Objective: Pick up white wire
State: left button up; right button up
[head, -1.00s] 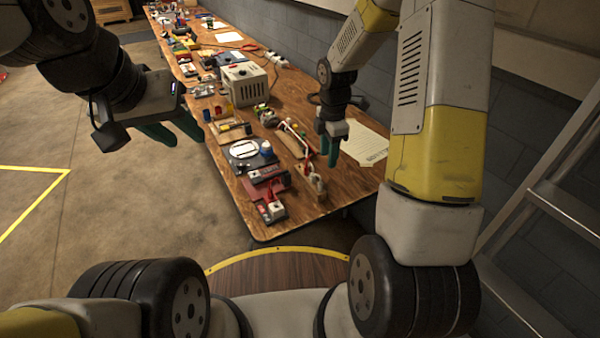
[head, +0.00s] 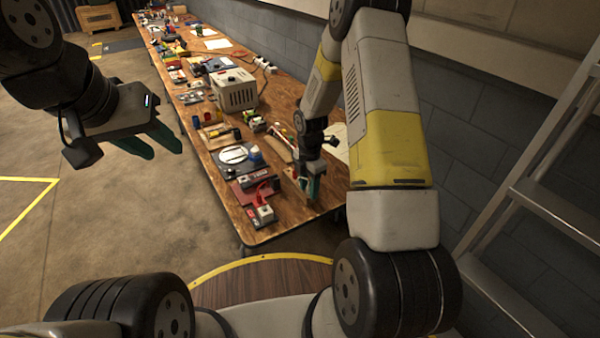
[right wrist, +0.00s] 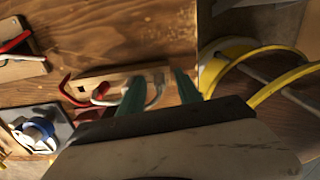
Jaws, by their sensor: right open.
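In the right wrist view a white wire (right wrist: 156,93) curves up from the end of a small wooden block (right wrist: 92,82) on the table. My right gripper (head: 311,188) is low over the near right part of the table. In the right wrist view its green fingers (right wrist: 158,84) are apart, with the white wire showing between them; contact cannot be told. In the head view the wire is too small or hidden by the gripper. My left gripper (head: 160,146) is open and empty, above the floor left of the table.
A red wire (right wrist: 68,88) lies at the block's other end. A dark board with a white disc (head: 236,155), a red board (head: 243,193) and a grey box (head: 234,90) stand to the left and behind. The table's near edge (head: 262,236) is close. A ladder (head: 530,200) stands right.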

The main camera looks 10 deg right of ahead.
grip_shut()
jog(key=shift+r, duration=0.15)
